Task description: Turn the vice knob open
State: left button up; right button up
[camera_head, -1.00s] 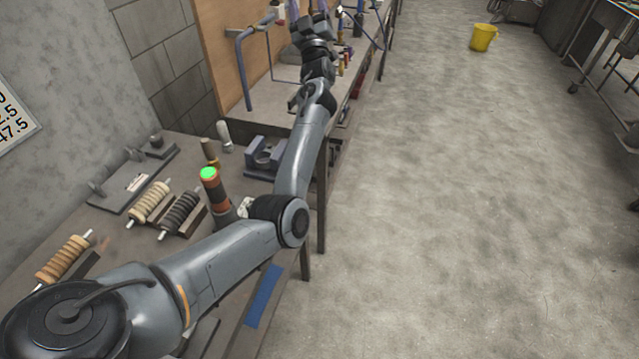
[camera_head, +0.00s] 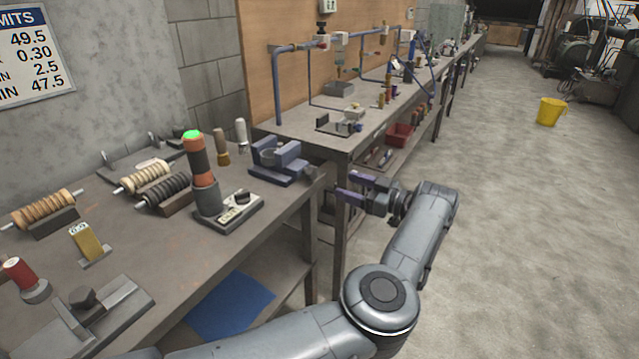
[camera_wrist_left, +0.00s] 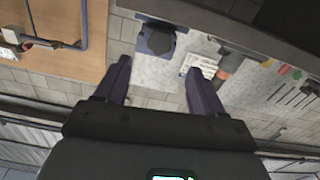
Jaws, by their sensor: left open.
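The vice (camera_head: 281,160) is a blue-grey block with jaws, standing on the near workbench by its right edge in the head view. A small grey part (camera_head: 313,173) sticks out on its right side, possibly the knob; it is too small to be sure. My left gripper (camera_head: 345,184) is just right of the vice, beyond the bench edge, with its two purple fingers apart and pointing left toward it. Nothing is between the fingers. In the left wrist view the open fingers (camera_wrist_left: 158,66) frame a dark blue-grey block that may be the vice. My right gripper is out of view.
The near workbench (camera_head: 140,235) holds a green-topped cylinder (camera_head: 199,155), coils (camera_head: 165,188) and a yellow block (camera_head: 88,243) left of the vice. A second bench (camera_head: 320,135) with blue pipes stands behind. The floor to the right is clear up to a yellow bucket (camera_head: 550,111).

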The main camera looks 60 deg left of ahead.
aim_at(315, 175)
pick_arm(q)
jog(key=b+x, duration=0.1)
jog(key=x, duration=0.8)
jog(key=shift+s+a+b, duration=0.15)
jog(key=shift+a+b, duration=0.1)
jog(key=shift+b, duration=0.15)
jog(key=shift+c, duration=0.5)
jog(key=c, duration=1)
